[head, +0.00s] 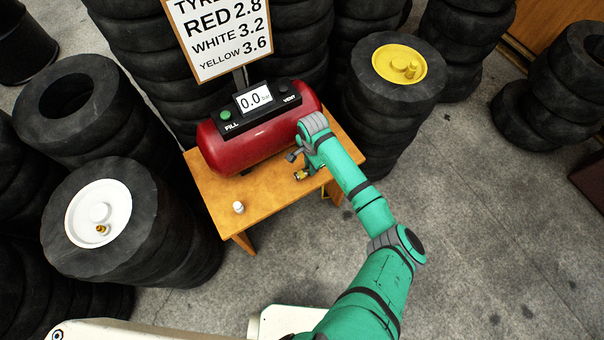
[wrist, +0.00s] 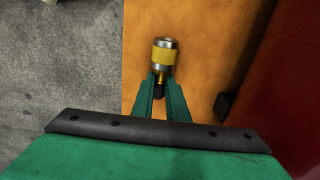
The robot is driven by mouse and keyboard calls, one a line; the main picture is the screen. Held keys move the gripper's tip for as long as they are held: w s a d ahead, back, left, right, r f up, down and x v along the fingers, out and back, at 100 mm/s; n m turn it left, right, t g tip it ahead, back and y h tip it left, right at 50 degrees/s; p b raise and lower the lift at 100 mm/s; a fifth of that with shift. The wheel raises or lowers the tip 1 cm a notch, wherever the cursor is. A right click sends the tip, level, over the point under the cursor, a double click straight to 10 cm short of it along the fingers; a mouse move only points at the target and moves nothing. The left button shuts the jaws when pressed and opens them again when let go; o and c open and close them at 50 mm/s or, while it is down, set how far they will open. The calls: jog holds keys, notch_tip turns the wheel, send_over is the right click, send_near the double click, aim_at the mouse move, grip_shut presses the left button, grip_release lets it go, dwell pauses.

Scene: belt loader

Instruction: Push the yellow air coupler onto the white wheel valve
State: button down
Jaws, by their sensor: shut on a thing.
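The yellow air coupler (wrist: 164,57), a metal cylinder with a yellow band, is held in my gripper (wrist: 159,82), whose green fingers are shut on its lower end. In the head view the coupler (head: 300,175) shows small beside my gripper (head: 297,165), above the right part of the wooden table. The white wheel (head: 84,226) lies flat on top of a tyre stack at the left. Its valve (head: 102,229) is a small brass-coloured stub near the hub's lower right. The coupler is well apart from this valve.
A red compressor tank (head: 262,143) with a display reading 0.0 stands on the wooden table (head: 262,204). A small white cap-like object (head: 238,207) stands near the table's front. A sign (head: 222,35) rises behind. A yellow wheel (head: 388,64) tops another tyre stack. Open floor lies right.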

jog(key=shift+r, duration=3)
